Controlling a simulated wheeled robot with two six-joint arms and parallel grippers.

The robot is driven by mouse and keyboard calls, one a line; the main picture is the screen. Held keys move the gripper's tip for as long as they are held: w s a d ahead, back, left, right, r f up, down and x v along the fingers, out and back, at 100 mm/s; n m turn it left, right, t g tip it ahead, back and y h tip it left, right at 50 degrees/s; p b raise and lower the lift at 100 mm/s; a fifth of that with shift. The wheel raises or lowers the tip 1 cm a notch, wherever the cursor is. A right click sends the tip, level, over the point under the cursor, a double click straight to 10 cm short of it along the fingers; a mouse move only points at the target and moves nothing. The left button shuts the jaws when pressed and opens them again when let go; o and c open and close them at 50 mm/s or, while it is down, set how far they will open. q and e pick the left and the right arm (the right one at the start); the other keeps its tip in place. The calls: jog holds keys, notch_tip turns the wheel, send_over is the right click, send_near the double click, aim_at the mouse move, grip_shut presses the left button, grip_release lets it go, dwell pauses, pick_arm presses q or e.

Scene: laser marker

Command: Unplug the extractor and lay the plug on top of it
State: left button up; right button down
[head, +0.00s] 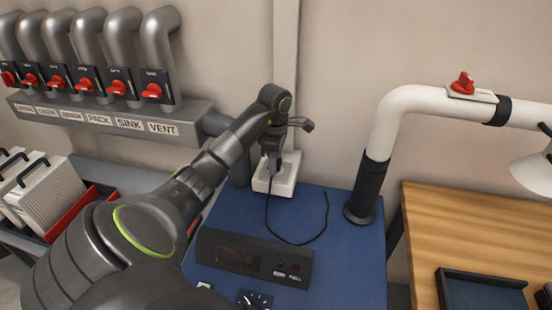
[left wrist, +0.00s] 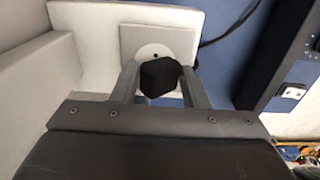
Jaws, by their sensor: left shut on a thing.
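A white socket box (head: 284,180) stands against the wall at the back of the blue top. Its square grey plate (left wrist: 153,45) faces me in the left wrist view. My left gripper (head: 274,168) is at the box, shut on a black plug (left wrist: 161,76). The plug lies between both fingers, right in front of the plate; I cannot tell whether it is seated in it. A black cable (head: 268,215) runs from the box area down and loops over the blue top (head: 350,250). A dark box with a panel and buttons (head: 254,257) sits in front; I cannot tell whether it is the extractor.
A white pipe with a black foot (head: 367,190) rises on the right of the blue top. Grey ducts with red handles (head: 85,85) line the wall at left. A red tray with pale filter blocks (head: 50,195) is left. A wooden table (head: 470,230) is right.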

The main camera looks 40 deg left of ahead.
pick_arm(q)
jog(key=shift+r+p, duration=2.45)
jog(key=shift+r, duration=0.2)
jog(key=shift+f, duration=0.1)
